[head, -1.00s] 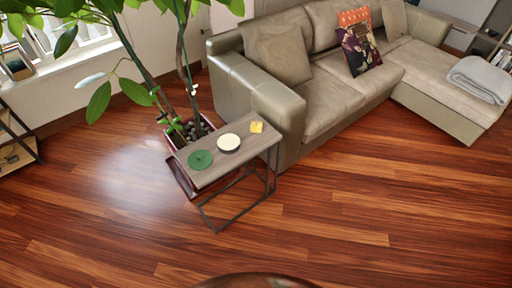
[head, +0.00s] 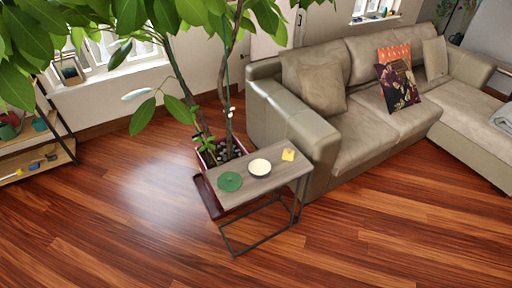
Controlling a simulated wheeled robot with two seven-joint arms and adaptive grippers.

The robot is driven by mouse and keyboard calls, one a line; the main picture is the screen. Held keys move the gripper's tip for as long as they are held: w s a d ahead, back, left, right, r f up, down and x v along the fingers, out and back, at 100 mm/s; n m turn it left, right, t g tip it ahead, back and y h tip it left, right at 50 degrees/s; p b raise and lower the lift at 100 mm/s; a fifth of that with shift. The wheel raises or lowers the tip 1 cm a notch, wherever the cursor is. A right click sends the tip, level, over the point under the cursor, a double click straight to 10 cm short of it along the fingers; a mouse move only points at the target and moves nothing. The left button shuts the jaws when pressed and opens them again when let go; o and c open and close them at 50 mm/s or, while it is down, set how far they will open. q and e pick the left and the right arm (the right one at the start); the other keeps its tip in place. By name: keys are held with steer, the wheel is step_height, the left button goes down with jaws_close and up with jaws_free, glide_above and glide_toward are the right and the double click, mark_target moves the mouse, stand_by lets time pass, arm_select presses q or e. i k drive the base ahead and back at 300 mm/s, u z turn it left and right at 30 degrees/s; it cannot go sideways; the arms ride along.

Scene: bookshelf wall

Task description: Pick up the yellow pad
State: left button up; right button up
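The yellow pad (head: 288,155) is a small yellow square at the far right end of the narrow side table's wooden top (head: 273,180). On the same top, a round white-topped item with a dark rim (head: 260,168) lies in the middle, and a flat green round item (head: 230,181) lies toward the left end. The pad is apart from both. Neither of my grippers shows in the head view.
A beige sofa (head: 380,127) with cushions stands right behind the table. A large potted plant (head: 226,152) stands close behind it, its leaves hanging over the upper left. A shelf (head: 35,160) is at the left edge. The wooden floor (head: 140,235) in front is clear.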

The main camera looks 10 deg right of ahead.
mark_target(288, 155)
steer(key=u, duration=0.3)
steer(key=i, duration=1.4)
steer(key=z, duration=0.55)
